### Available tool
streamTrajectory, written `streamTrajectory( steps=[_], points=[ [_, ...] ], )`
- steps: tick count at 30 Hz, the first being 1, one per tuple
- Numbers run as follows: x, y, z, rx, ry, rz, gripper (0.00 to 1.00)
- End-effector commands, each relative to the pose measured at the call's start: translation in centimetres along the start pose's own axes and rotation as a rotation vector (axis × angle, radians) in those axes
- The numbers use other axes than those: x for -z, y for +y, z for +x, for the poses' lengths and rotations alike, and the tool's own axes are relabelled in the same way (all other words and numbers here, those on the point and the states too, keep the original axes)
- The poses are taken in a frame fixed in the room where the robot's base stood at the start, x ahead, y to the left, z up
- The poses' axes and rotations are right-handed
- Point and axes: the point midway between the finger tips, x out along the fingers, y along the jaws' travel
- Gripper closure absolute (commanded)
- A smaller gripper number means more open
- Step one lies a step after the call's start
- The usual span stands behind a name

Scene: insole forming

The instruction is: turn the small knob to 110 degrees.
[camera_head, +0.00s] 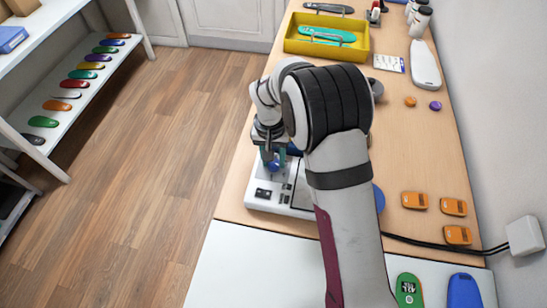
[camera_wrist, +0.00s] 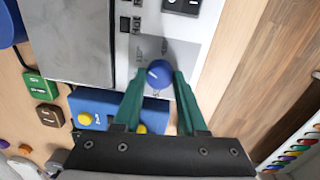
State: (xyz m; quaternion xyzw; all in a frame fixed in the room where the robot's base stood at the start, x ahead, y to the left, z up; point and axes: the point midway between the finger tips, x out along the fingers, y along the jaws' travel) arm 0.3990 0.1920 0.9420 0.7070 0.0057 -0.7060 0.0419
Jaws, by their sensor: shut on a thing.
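The small blue knob (camera_wrist: 159,74) sits on a grey dial plate (camera_wrist: 150,48) on the white machine panel. A pale pointer line shows on its face; the scale marks around it are too small to read. My gripper (camera_wrist: 160,78) is shut on the knob, with one green finger on each side of it. In the head view my gripper (camera_head: 271,160) points down at the knob (camera_head: 273,166) near the left side of the white machine (camera_head: 262,203). My arm hides much of the machine there.
Switches (camera_head: 263,193) lie on the panel close to the knob. A blue box with yellow buttons (camera_wrist: 90,110) stands beside the machine. A yellow tray (camera_head: 300,46) is at the back; orange pieces (camera_head: 415,200) lie at right. The table's left edge is close.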

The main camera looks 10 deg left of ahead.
Motion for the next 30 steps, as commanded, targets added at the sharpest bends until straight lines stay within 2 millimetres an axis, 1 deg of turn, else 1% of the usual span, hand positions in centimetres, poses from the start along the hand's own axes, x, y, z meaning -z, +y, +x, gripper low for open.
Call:
streamTrajectory(
  steps=[11, 12, 16, 25, 28, 30],
  points=[
    [0.0, 0.0, -0.1, 0.000, 0.001, 0.003, 1.00],
    [0.1, 0.0, -0.1, 0.000, 0.001, 0.002, 0.52],
    [0.0, 0.0, -0.1, 0.000, 0.001, 0.002, 0.29],
    [0.0, 0.0, -0.2, 0.000, 0.001, 0.002, 0.29],
    [0.1, 0.0, -1.1, 0.001, 0.002, 0.003, 0.29],
    [0.1, 0.0, -2.6, 0.002, 0.003, 0.003, 0.29]
  ],
)
